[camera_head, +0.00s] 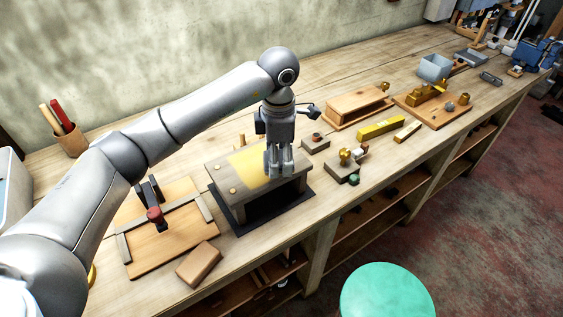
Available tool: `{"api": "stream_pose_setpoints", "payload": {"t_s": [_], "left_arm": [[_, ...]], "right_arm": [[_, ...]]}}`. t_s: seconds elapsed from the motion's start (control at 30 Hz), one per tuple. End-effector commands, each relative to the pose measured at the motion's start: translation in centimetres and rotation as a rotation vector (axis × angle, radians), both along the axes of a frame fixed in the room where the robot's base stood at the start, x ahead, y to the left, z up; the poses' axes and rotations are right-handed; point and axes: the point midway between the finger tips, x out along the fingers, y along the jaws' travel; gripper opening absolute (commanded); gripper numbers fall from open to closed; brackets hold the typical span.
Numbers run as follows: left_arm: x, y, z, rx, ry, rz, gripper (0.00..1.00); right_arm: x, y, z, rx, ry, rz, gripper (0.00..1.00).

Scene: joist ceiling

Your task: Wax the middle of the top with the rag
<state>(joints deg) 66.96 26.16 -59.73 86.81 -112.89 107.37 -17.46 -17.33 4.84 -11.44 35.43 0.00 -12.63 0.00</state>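A small wooden piece with a flat top (223,174) stands on a dark mat on the workbench. A yellow patch (246,162) covers the middle of that top; I cannot tell whether it is the rag lying flat or a coloured area. My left gripper (279,172) points down over the right part of the top, at the patch's right edge. Its fingers look close together, but whether they hold anything is unclear. No separate rag can be made out. My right gripper is not in view.
A wooden board (150,250) with a red-knobbed clamp and a brown block (198,264) lie to the left. Small blocks (341,171) and a yellow bar (381,128) lie to the right. A green stool (387,292) stands in front of the bench.

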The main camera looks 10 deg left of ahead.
Motion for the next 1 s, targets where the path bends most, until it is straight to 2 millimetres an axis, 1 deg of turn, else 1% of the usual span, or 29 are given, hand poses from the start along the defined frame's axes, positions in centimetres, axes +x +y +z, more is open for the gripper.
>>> {"api": "stream_pose_setpoints", "payload": {"t_s": [0.03, 0.2, 0.4, 1.0], "left_arm": [[0.0, 0.1, 0.8, -0.001, -0.001, 0.000, 0.36], [0.1, 0.4, 2.3, -0.001, -0.001, 0.002, 0.36], [0.1, 0.7, 3.7, 0.000, 0.000, 0.004, 0.36], [0.1, 0.8, 3.8, 0.000, 0.000, 0.001, 0.36]], "right_arm": [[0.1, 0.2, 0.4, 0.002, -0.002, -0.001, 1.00], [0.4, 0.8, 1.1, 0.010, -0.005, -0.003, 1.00], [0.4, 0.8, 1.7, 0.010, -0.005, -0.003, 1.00], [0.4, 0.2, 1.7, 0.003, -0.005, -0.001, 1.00]]}}
